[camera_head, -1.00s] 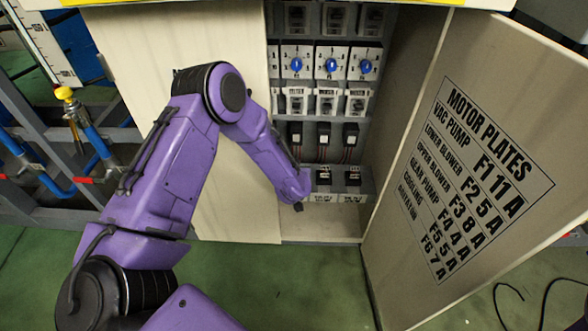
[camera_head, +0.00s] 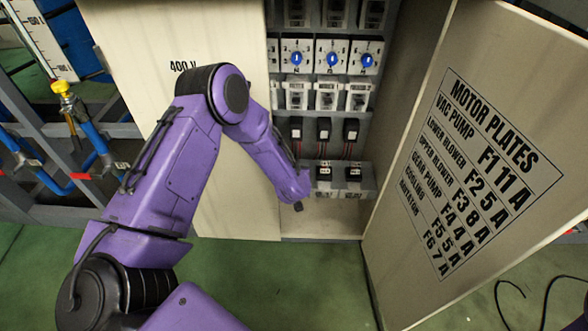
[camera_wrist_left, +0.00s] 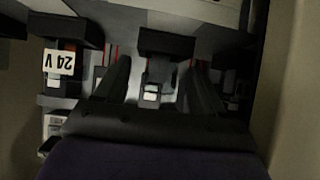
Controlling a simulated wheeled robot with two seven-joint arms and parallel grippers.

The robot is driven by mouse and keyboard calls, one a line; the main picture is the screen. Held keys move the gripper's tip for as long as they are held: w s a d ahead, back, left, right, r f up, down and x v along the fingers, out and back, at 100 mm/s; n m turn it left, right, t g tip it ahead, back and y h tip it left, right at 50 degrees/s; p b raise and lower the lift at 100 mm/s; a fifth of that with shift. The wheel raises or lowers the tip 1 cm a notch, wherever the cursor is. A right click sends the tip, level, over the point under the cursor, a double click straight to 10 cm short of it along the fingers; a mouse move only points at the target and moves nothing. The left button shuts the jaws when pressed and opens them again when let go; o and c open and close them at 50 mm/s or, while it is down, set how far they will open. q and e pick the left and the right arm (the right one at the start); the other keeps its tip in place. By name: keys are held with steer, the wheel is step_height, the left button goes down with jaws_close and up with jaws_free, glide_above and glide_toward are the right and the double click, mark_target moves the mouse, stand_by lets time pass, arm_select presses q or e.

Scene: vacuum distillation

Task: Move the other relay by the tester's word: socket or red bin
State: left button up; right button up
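My left arm reaches into the open cabinet from the left. Its hand (camera_head: 297,190) is low in the cabinet, left of the bottom row, and its fingers barely show there. In the left wrist view my left gripper (camera_wrist_left: 160,72) is open, its two dark fingers spread. A black block with a pale front (camera_wrist_left: 152,92), possibly a relay, shows between the fingers, apart from both as far as I can see. Black relay-like blocks (camera_head: 323,128) with red wires hang in one row. No red bin is visible, and I cannot identify the tester.
The cabinet door (camera_head: 400,250) stands open at the right with a motor plates list (camera_head: 490,170). Blue knobs (camera_head: 332,59) sit higher in the cabinet. Blue pipes (camera_head: 95,135) stand at the left.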

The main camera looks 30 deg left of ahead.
arm_select(q)
steer(key=p+v, duration=0.2)
steer(key=v, duration=0.8)
steer(key=shift+s, duration=0.2)
steer(key=shift+d+r, duration=0.1)
steer(key=shift+d, duration=0.05)
steer(key=s+f+g+h, duration=0.15)
steer(key=s+f, duration=0.25)
steer(key=s, duration=0.6)
steer(key=s+d+f+g, duration=0.1)
steer(key=s+f+g, duration=0.3)
steer(key=s, duration=0.6)
steer(key=s+f+g+h, duration=0.1)
steer(key=s+f, duration=0.4)
steer(key=s, duration=0.4)
step_height(320, 180, up, 15)
steer(key=p, duration=1.6)
steer(key=shift+s, duration=0.3)
